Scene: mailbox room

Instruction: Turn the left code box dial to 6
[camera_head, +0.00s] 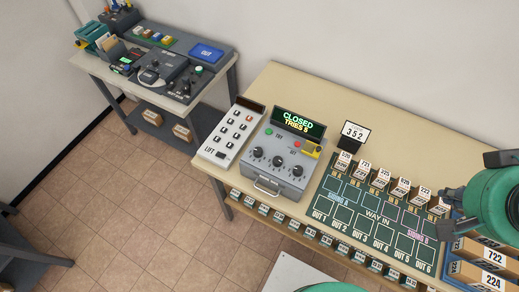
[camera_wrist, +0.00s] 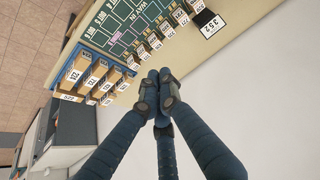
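The grey code box (camera_head: 283,183) stands on the long table and has a row of three dark dials. The left dial (camera_head: 259,152) is the leftmost of them; its pointer and number are too small to read. The display (camera_head: 298,122) on top reads "CLOSED" and a line that looks like "TRIES 5". My gripper (camera_wrist: 160,85) shows in the wrist view with its fingertips together and nothing between them.
A keypad panel marked LIFT (camera_head: 229,134) stands left of the code box. A green slotted board (camera_head: 372,220) with small numbered boxes lies to its right. A "352" sign (camera_head: 354,133) stands behind. A side table (camera_head: 208,92) holds other devices.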

